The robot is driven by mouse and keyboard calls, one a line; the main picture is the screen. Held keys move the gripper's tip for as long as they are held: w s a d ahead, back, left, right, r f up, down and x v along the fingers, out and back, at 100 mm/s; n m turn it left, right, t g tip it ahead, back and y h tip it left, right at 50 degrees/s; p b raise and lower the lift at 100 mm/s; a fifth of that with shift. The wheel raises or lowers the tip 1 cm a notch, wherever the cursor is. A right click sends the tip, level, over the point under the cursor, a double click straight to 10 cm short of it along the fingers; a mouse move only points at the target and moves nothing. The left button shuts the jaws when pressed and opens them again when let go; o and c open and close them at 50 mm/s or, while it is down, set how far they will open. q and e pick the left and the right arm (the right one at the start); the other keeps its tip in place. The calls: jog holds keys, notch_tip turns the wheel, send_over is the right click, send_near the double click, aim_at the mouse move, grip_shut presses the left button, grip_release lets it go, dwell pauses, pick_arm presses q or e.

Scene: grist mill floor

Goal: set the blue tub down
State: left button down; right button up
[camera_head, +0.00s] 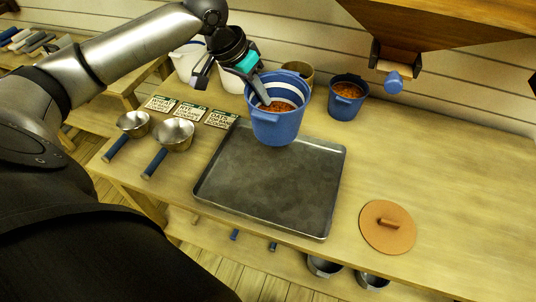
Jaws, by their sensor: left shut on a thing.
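The blue tub (277,127) has a white band inside and orange-brown grain in it. The tub looks close to upright. The rest of the tray is bare. My right gripper is not in view.
A round brown lid (387,227) lies at right. Two metal scoops (173,135) and several label cards (190,112) lie at left. The bench's right part is clear.

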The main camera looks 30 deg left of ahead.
pick_arm(q)
jog(key=shift+f+b, duration=2.1)
jog(key=shift+f, duration=7.05)
jog(key=c, duration=0.9)
grip_release()
jog(key=shift+s+f, duration=0.1)
jog(key=shift+c, duration=0.2)
jog(key=shift+s+a+r, duration=0.1)
jog(key=shift+a+r, duration=0.05)
jog(key=shift+r, duration=0.3)
jog(key=p+v, duration=0.3)
jog(key=v, duration=0.8)
jog(key=shift+r, duration=0.2)
